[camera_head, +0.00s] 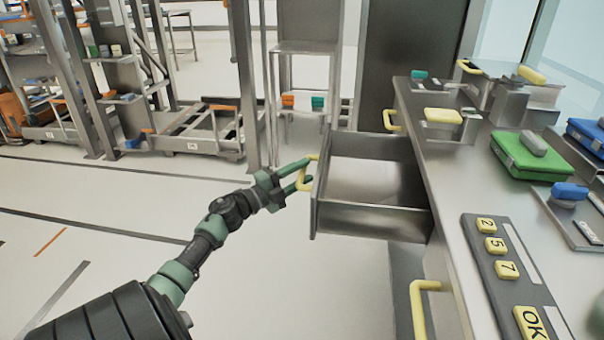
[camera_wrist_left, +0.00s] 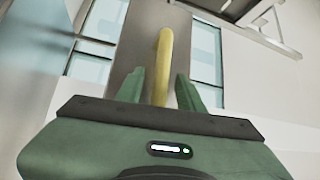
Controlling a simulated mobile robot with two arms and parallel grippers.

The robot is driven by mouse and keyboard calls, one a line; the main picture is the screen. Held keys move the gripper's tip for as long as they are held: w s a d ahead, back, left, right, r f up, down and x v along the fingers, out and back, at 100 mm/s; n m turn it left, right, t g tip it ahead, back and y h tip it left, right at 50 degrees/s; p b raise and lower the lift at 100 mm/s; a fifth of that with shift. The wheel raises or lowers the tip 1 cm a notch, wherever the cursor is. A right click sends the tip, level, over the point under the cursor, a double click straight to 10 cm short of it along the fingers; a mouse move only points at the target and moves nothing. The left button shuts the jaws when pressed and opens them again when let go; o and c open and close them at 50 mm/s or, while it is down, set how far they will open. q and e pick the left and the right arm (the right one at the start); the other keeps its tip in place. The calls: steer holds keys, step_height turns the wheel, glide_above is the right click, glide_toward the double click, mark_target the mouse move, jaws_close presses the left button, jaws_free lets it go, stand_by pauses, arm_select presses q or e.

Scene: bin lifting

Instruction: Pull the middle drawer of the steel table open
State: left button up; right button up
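The middle drawer (camera_head: 372,219) of the steel table (camera_head: 440,165) is pulled well out, and its inside looks empty. Its yellow handle (camera_head: 302,180) is on the drawer's front at the left. My left gripper (camera_head: 302,176) is at this handle, its two green fingers one on each side of it. In the left wrist view the yellow handle (camera_wrist_left: 161,70) stands between the fingers (camera_wrist_left: 160,85), with a gap showing on both sides, so the gripper looks open. My right gripper is not in view.
Two other yellow handles, a far one (camera_head: 391,120) and a near one (camera_head: 420,305), are on the table's side. A green case (camera_head: 525,160) and a keypad panel (camera_head: 500,275) are on top. The floor left of the drawer is clear.

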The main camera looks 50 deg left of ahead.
arm_select(q)
steer(key=shift+s+f, duration=0.1)
steer(key=shift+s, duration=0.35)
steer(key=s, duration=0.6)
steer(key=shift+s+a+f+p, duration=0.4)
steer(key=shift+a+f, duration=0.05)
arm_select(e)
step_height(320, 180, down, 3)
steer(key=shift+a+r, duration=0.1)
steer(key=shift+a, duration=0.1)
